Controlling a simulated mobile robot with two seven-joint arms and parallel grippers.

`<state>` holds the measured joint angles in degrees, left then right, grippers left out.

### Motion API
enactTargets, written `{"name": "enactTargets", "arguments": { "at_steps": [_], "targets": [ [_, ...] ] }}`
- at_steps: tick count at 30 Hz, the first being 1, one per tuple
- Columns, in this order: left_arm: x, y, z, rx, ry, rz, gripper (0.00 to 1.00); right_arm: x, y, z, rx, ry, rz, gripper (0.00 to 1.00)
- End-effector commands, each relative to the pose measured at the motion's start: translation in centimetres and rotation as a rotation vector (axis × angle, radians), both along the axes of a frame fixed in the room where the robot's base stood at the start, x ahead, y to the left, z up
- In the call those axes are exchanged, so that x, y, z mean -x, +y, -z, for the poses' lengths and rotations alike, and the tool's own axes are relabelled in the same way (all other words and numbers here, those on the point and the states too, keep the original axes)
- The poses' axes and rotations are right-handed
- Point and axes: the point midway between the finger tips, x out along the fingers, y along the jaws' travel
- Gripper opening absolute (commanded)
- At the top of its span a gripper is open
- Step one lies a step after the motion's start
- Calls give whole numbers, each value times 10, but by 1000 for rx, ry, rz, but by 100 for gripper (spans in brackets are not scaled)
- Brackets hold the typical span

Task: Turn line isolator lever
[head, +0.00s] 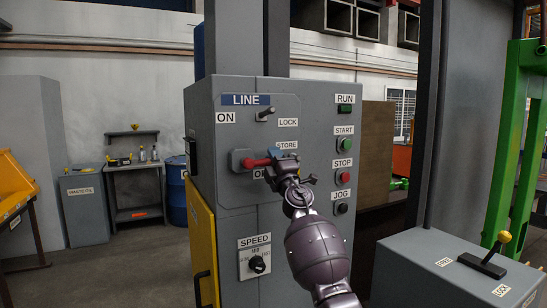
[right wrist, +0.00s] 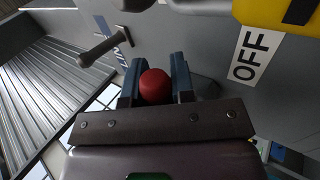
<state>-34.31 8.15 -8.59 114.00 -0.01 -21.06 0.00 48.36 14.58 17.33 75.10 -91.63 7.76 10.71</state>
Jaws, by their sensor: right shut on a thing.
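The isolator lever (head: 256,162) is red and sits on the front of a grey cabinet, under the blue LINE label (head: 245,99). It lies about level, from a grey pivot at its left toward my gripper, just above the partly covered OFF label. In the right wrist view its round red end (right wrist: 155,86) is between two blue fingers. My right gripper (head: 275,163) is shut on the lever's right end and hides it in the head view. It also shows in the right wrist view (right wrist: 156,82). My left gripper is not in view.
A grey peg (head: 265,114) sticks out beside the ON label. RUN, START, STOP and JOG buttons (head: 344,177) line the cabinet's right side. A SPEED knob (head: 257,264) is below. A grey box with a yellow-knobbed lever (head: 485,262) stands at lower right.

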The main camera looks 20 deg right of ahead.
Motion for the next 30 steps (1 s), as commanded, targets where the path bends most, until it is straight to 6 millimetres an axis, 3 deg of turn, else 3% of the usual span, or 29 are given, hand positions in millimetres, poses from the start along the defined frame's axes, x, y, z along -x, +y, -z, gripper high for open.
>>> {"name": "enactTargets", "arguments": {
  "at_steps": [5, 6, 10, 22, 30],
  "targets": [
    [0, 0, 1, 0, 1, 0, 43, 0, -1, 2, -4, 3, 1, 0],
    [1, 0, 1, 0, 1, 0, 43, 0, -1, 2, -4, 3, 1, 29],
    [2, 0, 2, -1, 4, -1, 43, 0, -1, 2, -3, 2, 1, 49],
    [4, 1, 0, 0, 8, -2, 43, 4, -1, 3, -1, 2, 0, 49],
    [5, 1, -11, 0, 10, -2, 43, 30, -2, 21, -2, 3, 2, 49]
  ]
}}
